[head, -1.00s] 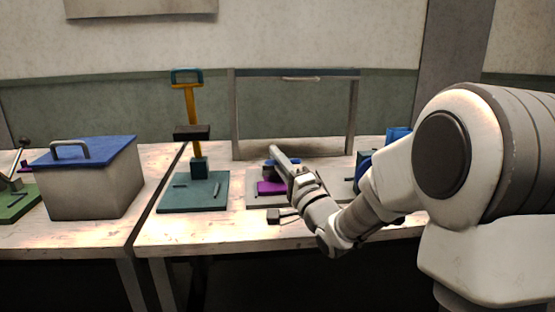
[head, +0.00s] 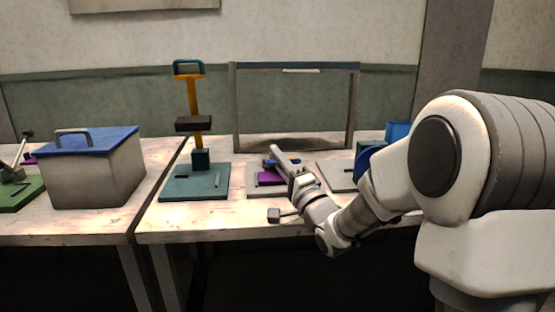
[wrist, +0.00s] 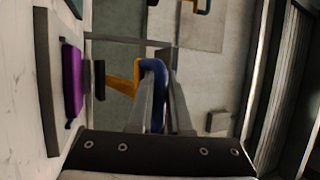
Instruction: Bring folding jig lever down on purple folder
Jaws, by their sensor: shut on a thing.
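The purple folder (head: 270,178) lies on the pale grey jig plate (head: 256,190) in the middle of the right table. In the wrist view the folder (wrist: 72,80) stands edge-on at the left. The folding jig's orange lever (wrist: 124,82) has a blue handle (wrist: 160,70) and a dark pad (wrist: 98,80) facing the folder. A narrow gap shows between pad and folder. My gripper (wrist: 164,85) is shut on the blue handle. In the head view my gripper (head: 278,160) reaches over the jig from the right and hides part of the lever.
A teal press (head: 194,182) with an upright orange post stands left of the jig. A grey box with a blue lid (head: 95,140) is on the left table. A grey frame (head: 236,110) stands behind. Blue equipment (head: 368,160) is close beside my arm.

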